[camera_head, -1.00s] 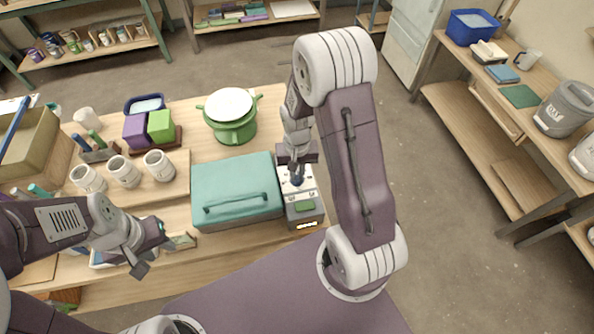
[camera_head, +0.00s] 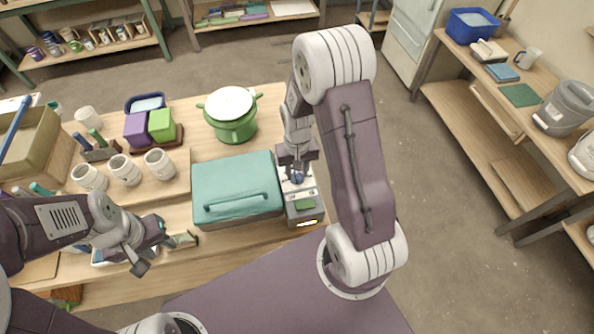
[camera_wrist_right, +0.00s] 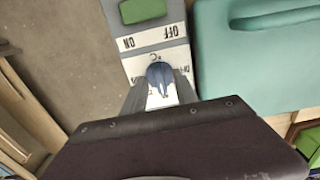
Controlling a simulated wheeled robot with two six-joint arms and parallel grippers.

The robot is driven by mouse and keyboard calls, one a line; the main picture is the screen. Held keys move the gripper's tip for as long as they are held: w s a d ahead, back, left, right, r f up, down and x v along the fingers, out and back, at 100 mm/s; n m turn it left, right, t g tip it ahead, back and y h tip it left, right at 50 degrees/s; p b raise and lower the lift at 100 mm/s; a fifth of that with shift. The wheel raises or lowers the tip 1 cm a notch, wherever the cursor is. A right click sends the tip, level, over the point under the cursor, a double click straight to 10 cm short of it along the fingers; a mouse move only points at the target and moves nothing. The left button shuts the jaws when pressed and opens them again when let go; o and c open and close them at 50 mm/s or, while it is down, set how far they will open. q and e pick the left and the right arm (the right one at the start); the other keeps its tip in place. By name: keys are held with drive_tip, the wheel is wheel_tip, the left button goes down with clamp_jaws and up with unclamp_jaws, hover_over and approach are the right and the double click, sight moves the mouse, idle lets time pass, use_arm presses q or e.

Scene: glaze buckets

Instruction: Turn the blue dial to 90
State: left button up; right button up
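The blue dial (camera_head: 297,178) is on the top face of a small grey and white device (camera_head: 305,206) with a green button. In the right wrist view the dial (camera_wrist_right: 160,75) sits on a white plate with printed markings; its exact setting cannot be read. My right gripper (camera_head: 297,168) is above the device, pointing down. Its fingers stand on both sides of the dial, apart, with white plate showing between them and the dial (camera_wrist_right: 161,95). My left gripper (camera_head: 152,250) is open and empty over the bench's front left part.
A teal case (camera_head: 236,190) stands close to the left of the device. A green pot (camera_head: 232,125) is behind it. Several white cups (camera_head: 124,170) and a purple and a green block (camera_head: 161,125) are further left. The floor right of the bench is clear.

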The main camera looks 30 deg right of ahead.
sight(297, 174)
wheel_tip(297, 174, up, 9)
idle(0.5)
idle(0.3)
drive_tip(key=s+a+n+t, duration=0.1)
drive_tip(key=s+a, duration=0.3)
drive_tip(key=s, duration=0.4)
drive_tip(key=shift+s+a+n, duration=0.15)
drive_tip(key=shift+s+n, duration=0.15)
drive_tip(key=shift+n, duration=0.4)
drive_tip(key=shift+s+r, duration=0.1)
drive_tip(key=shift+s, duration=0.05)
